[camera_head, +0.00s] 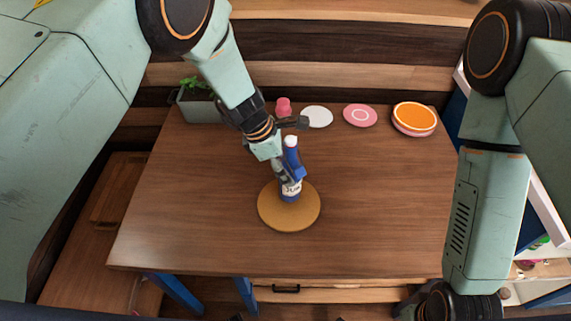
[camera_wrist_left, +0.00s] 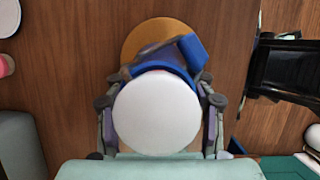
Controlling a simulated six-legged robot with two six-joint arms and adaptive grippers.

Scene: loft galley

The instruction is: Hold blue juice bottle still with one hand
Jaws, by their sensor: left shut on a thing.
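The blue juice bottle (camera_head: 291,193) stands upright on a round wooden board (camera_head: 275,218) on the table. It has a white cap and a pale label with dark lettering. My left gripper (camera_head: 289,178) reaches down from the upper left and is shut on the bottle, hiding part of its side. In the left wrist view the white cap (camera_wrist_left: 155,112) fills the middle, with one finger on each side, and hides most of the bottle. My right arm hangs at the right of the head view; its gripper is outside the picture.
On the brown table (camera_head: 180,200), a planter (camera_head: 197,108) stands at the back left. A pink item (camera_head: 283,107), a white disc (camera_head: 318,117), a pink plate (camera_head: 360,115) and an orange plate (camera_head: 414,116) line the back. The table is clear around the board.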

